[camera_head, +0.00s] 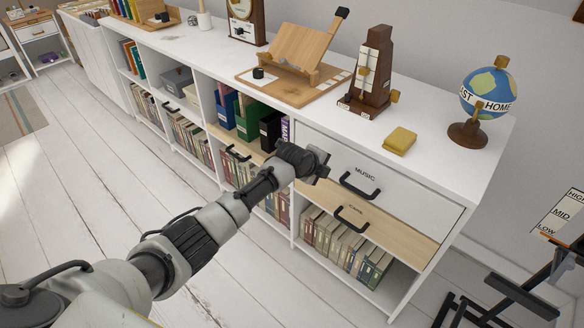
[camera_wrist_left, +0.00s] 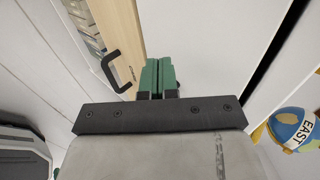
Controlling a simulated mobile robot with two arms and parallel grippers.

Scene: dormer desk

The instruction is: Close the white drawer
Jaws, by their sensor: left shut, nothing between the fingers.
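The white drawer (camera_head: 385,182), marked MUSIC, is in the right part of the long white cabinet, with a black bar handle (camera_head: 360,184) on its front. In the left wrist view a white front (camera_wrist_left: 210,40) lies ahead, with a dark gap along its right side. I cannot tell exactly how far the drawer stands out. My left gripper (camera_head: 322,164) is at the left part of the drawer front, left of the handle. Its green fingertips (camera_wrist_left: 158,76) are together, with nothing between them. Contact with the front cannot be told. My right gripper is in neither view.
A wooden drawer (camera_head: 395,230) with a black handle is below the white one, above a shelf of books (camera_head: 345,246). A yellow block (camera_head: 399,140), a metronome (camera_head: 370,75) and a globe (camera_head: 487,93) stand on the cabinet top. A dark stand (camera_head: 515,293) is at lower right.

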